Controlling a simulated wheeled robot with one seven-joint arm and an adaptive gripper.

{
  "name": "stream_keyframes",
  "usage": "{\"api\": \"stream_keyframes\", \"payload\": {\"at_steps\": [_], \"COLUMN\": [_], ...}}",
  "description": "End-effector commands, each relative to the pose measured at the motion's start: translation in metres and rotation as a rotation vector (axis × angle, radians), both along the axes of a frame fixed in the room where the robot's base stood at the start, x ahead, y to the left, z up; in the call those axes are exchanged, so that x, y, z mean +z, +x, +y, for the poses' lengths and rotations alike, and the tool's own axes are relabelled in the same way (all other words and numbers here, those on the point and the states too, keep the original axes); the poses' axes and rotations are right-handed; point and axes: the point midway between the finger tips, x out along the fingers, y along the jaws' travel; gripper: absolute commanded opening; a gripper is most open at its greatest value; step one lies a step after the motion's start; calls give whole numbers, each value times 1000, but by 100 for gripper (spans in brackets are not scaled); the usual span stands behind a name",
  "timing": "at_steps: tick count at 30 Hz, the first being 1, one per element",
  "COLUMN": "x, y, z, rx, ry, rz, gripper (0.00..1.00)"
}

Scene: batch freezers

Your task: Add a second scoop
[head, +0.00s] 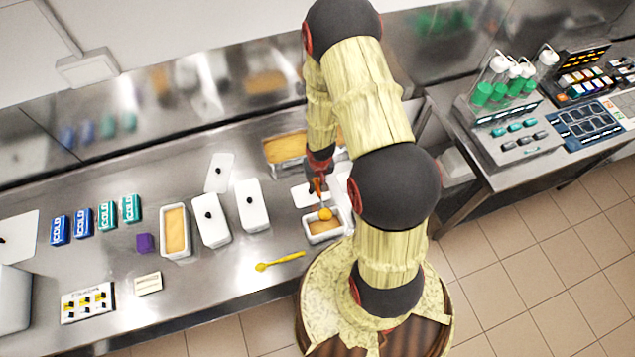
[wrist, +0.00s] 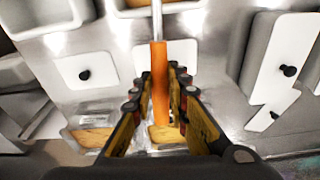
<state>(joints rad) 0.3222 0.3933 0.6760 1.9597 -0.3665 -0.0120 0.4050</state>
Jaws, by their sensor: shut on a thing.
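My gripper (head: 319,160) is shut on the orange handle of a scoop (wrist: 160,70), seen clearly between the fingers in the wrist view. In the head view the scoop (head: 318,186) hangs down toward a small white tub (head: 310,238). A round orange-yellow lump (head: 325,213) shows at its lower end, over the tub; I cannot tell whether it touches the contents. The tub holds something orange-tan. A larger open tub (head: 268,163) of orange-tan contents stands behind, partly hidden by my arm. Another open tub (head: 175,231) stands to the left.
White lids with black knobs (head: 211,220) (head: 252,206) cover tubs on the steel counter. A yellow spoon (head: 280,261) lies near the front edge. Blue and teal COLD packs (head: 84,222), a purple block (head: 145,243) and a label box (head: 88,303) are at left.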

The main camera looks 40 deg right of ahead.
Motion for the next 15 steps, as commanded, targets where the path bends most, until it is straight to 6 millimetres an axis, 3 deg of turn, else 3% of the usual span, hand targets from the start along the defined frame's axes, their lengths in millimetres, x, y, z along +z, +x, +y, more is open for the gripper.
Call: {"api": "stream_keyframes", "payload": {"at_steps": [7, 15], "x": [-25, -23], "y": [0, 3], "z": [0, 2], "rx": [1, 6], "ry": [-1, -22], "rz": [0, 10], "gripper": [0, 0]}}
